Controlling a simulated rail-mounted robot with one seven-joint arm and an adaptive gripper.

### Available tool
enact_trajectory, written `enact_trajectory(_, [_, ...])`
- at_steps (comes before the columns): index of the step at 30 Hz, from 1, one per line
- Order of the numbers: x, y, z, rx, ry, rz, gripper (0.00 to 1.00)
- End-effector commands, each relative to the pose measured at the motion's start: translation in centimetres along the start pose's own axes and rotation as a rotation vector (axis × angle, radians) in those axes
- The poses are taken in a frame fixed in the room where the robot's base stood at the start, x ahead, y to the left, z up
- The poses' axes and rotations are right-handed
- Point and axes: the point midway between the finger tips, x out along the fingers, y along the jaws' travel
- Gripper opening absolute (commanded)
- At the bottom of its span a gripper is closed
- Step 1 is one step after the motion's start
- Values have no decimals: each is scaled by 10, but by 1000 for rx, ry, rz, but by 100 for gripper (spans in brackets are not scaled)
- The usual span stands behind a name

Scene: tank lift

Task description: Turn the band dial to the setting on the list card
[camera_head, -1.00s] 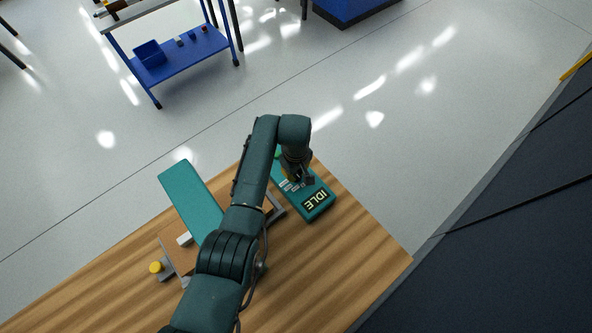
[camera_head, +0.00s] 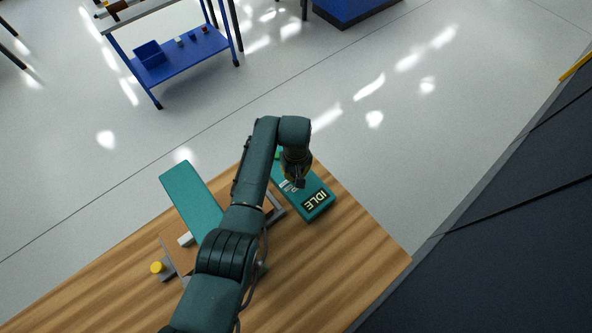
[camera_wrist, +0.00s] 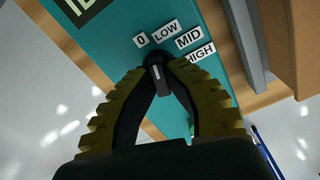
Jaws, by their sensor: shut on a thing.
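The teal control box (camera_head: 318,209) lies on the wooden table, with a display reading IDLE (camera_head: 315,200). In the wrist view its panel (camera_wrist: 208,20) carries white labels 0 (camera_wrist: 141,40), LOW (camera_wrist: 165,30), MID (camera_wrist: 188,39) and HIGH (camera_wrist: 201,53). The dark band dial (camera_wrist: 160,74) sits below these labels, with a grey pointer bar on it. My gripper (camera_wrist: 157,66) has its yellow-padded fingers closed around the dial. The fingers hide part of it, so I cannot tell its exact setting. The list card cannot be made out. In the head view my gripper (camera_head: 298,183) is over the box.
A teal sloped panel (camera_head: 190,196) and a yellow knob (camera_head: 157,267) on a grey base stand left of my arm. A grey rail (camera_head: 276,208) lies beside the box. The table's right part (camera_head: 350,245) is clear. A blue cart (camera_head: 185,55) stands farther off.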

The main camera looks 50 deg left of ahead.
Motion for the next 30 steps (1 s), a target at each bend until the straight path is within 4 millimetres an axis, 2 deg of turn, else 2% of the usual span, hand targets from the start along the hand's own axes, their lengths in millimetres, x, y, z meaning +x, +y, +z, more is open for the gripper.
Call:
enact_trajectory(18, [3,-1,1,580,-3,-2,0])
enact_trajectory(30, [3,-1,1,847,-2,-1,0])
